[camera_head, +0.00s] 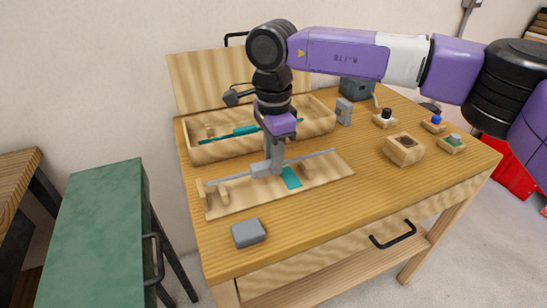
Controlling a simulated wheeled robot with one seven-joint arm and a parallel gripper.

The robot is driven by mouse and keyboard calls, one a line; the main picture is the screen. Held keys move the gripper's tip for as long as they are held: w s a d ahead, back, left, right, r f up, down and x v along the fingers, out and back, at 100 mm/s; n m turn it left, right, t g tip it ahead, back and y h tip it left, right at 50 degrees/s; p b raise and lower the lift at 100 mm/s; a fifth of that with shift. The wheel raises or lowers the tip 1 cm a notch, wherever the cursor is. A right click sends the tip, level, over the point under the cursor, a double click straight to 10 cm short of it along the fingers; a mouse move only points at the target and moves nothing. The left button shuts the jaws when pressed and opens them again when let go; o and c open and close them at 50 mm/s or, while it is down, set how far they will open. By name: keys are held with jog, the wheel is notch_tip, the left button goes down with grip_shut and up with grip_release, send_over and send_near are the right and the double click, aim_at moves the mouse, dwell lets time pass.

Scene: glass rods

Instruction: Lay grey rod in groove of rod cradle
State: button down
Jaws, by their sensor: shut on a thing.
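The grey rod (318,156) is long and thin and lies roughly level, running from lower left to upper right over the rod cradle. The rod cradle (255,203) is a pale wooden board with small upright supports (223,194) near its left and right ends and a teal patch (291,178) near its middle. My gripper (268,170) points down over the cradle, shut on the rod left of its middle. The rod passes at or just above the supports. I cannot tell whether it touches the grooves, which are too small to see.
Behind the cradle is an open wooden box (212,152) holding a teal rod (245,131), its lid raised. A grey block (248,233) lies in front. A wooden block with a dark recess (404,150) and several small button-like pieces stand right. The table's front right is clear.

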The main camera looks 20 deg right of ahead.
jog(key=shift+f+b, duration=0.3)
jog(key=shift+f, duration=0.7)
dwell(0.5)
jog(key=c, duration=1.1)
grip_release()
